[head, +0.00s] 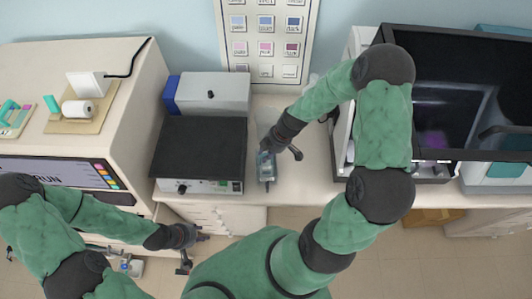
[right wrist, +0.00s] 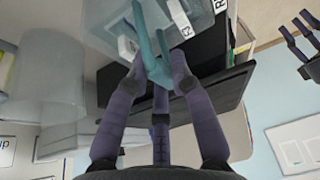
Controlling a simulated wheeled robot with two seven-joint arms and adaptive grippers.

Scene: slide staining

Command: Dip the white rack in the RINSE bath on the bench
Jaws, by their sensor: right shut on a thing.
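My right gripper (right wrist: 155,75) is shut on a teal handle (right wrist: 158,62) in the right wrist view. White pieces (right wrist: 128,48) show beside the handle and look like part of the white rack, though most of it is hidden. In the head view my right gripper (head: 270,146) points down over a clear bath (head: 268,180) on the bench. I cannot tell how deep the rack sits in it. Part of a label starting with R shows in the right wrist view. My left gripper (head: 190,242) is empty with its fingers apart, low in front of the bench.
A black-topped device (head: 200,148) stands just left of the bath, with a grey box (head: 212,93) behind it. A dark-fronted cabinet (head: 460,90) stands to the right. A colour chart (head: 265,40) hangs on the wall. Some bare bench (head: 312,165) lies right of the bath.

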